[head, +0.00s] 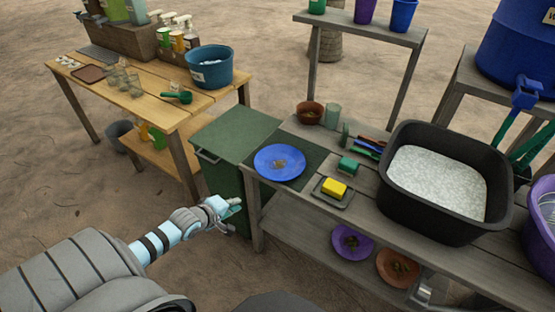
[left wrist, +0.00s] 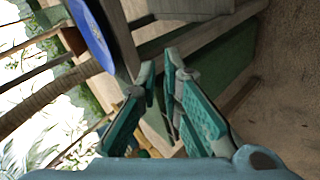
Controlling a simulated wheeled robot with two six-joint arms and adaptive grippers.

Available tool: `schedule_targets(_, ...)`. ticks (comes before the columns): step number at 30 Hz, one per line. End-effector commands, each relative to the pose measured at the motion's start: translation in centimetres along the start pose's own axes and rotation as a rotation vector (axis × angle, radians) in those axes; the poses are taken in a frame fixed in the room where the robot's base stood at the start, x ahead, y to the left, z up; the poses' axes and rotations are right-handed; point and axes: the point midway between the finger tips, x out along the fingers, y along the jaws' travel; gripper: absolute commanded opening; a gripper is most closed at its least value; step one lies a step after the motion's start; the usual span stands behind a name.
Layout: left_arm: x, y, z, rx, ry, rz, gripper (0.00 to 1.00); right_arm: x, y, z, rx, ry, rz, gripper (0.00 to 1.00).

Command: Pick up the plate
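A blue plate (head: 264,165) with a small brown patch of food or dirt in its middle lies on a dark mat at the left end of the grey bench. It also shows in the left wrist view (left wrist: 92,32), at the upper left. My left gripper (head: 234,206) is in front of the bench's left end, lower and nearer than the plate, and apart from it. In the left wrist view its fingers (left wrist: 160,68) are a little apart with nothing between them. A purple plate (head: 340,248) and an orange plate (head: 385,272) are on the lower shelf. My right gripper is not in view.
A green bin (head: 232,130) stands left of the bench. Right of the plate are a yellow sponge (head: 334,187) on a tray, a green block (head: 348,165), and a black tub (head: 430,232). A brown pot (head: 309,113) stands behind. The ground at left is mostly clear.

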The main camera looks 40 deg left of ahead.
Motion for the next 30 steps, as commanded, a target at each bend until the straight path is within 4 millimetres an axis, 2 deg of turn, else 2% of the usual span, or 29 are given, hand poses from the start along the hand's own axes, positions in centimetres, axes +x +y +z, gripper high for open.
schedule_targets(1, -0.9, 3.5, -0.2, -0.087, -0.025, 0.053, 0.07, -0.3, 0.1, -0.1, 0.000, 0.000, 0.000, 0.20)
schedule_targets(3, -1.3, 6.3, 0.0, -0.186, -0.056, 0.095, 0.07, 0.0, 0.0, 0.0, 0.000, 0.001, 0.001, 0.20)
schedule_targets(4, -1.0, 6.9, 0.1, -0.209, -0.064, 0.105, 0.07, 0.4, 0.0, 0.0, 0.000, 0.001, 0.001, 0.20)
schedule_targets(5, -0.6, 7.1, 0.2, -0.225, -0.069, 0.110, 0.07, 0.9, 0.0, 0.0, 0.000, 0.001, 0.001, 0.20)
schedule_targets(9, 3.4, 7.3, 0.6, -0.235, -0.071, 0.114, 0.07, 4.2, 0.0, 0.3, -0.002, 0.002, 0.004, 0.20)
schedule_targets(12, 5.9, 7.6, 0.8, -0.234, -0.073, 0.111, 0.07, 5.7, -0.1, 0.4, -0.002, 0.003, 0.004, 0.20)
schedule_targets(17, 7.9, 8.1, 0.7, -0.230, -0.072, 0.109, 0.07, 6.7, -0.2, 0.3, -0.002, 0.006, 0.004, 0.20)
schedule_targets(24, 12.3, 8.4, 0.1, -0.230, -0.072, 0.109, 0.07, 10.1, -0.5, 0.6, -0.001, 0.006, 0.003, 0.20)
schedule_targets(30, 12.6, 8.8, 0.0, -0.226, -0.071, 0.107, 0.07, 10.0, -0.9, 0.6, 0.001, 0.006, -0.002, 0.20)
